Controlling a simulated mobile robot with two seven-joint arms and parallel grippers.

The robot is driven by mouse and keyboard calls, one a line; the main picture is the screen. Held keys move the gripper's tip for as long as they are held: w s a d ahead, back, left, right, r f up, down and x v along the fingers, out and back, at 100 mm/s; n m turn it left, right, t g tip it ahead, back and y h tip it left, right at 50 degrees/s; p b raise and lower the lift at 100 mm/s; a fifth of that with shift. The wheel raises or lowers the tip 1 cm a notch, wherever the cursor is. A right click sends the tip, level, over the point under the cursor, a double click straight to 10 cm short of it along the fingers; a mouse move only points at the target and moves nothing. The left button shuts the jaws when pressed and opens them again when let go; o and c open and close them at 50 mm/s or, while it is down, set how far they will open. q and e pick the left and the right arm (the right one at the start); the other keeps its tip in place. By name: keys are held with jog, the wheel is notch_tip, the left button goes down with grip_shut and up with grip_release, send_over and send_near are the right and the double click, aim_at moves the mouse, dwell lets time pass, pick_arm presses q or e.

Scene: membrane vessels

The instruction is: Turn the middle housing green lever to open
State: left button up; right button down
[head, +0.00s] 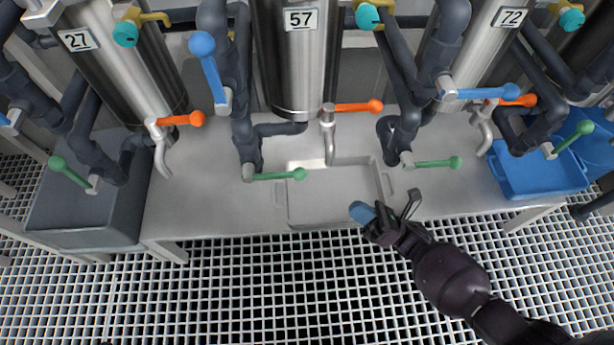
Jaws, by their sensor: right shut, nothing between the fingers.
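The middle housing (299,70) is an upright steel cylinder with a plate reading 57. A dark pipe runs from its foot to the left, to a valve with a green lever (280,175). This lever points right, roughly level in the picture, with its round knob over the left part of the sink. My right gripper (364,213) reaches in from the lower right. Its blue fingertips are shut and empty, over the sink's front right part. It is to the right of and nearer than the green knob, with a clear gap. My left gripper is not in view.
Housings 27 (118,60) and 72 (480,45) stand either side. Another green lever (435,163) is right of the sink (310,205). An orange lever (358,107) and tap are above it. A blue lever (209,70) rises at left. Grating lies in front.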

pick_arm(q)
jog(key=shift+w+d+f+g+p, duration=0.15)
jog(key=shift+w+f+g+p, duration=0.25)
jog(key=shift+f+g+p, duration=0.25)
pick_arm(e)
jog(key=w+a+r+n+g+y, duration=0.3)
jog(key=a+r+n+g, duration=0.3)
jog(key=a, duration=0.4)
jog(key=shift+w+a+r+n, duration=0.2)
jog(key=shift+w+r+n, duration=0.15)
jog(key=shift+r+n, duration=0.3)
